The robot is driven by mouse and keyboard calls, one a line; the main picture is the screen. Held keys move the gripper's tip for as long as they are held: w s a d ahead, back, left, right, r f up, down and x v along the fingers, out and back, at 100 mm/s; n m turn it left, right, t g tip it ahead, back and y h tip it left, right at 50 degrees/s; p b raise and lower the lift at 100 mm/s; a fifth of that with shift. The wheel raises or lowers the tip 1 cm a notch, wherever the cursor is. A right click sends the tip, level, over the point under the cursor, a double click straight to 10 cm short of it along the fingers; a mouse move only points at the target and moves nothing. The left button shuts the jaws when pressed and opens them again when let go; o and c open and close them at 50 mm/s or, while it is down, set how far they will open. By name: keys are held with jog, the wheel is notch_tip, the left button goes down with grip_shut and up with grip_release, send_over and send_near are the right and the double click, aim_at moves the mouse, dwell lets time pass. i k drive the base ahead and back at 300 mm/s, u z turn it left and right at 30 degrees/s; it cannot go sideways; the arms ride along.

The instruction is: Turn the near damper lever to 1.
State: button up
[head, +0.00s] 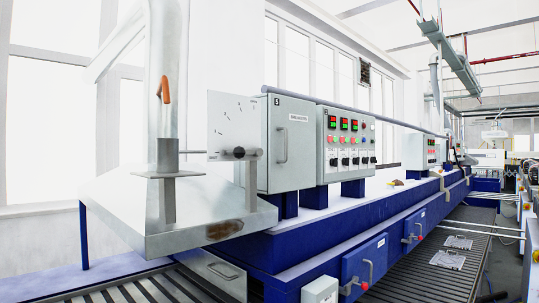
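A pale square scale plate (232,118) with several short dark marks stands beside the galvanized duct (167,45) at the left of the head view. Its numbers are too small to read. A thin horizontal rod runs from the duct towards a dark round hub (238,153) at the plate's lower edge, by a grey bracket. An orange-brown curved grip (165,90) stands upright in front of the duct, above a grey cylinder (168,155) on a small square flange. I cannot tell for sure which part is the lever, or which mark it points at. My gripper is not in view.
A sloped metal hood (165,222) lies under the duct. Grey control cabinets (345,145) with buttons stand right of it on a long blue machine (330,235).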

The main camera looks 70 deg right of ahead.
aim_at(239, 153)
jog(key=z, duration=1.95)
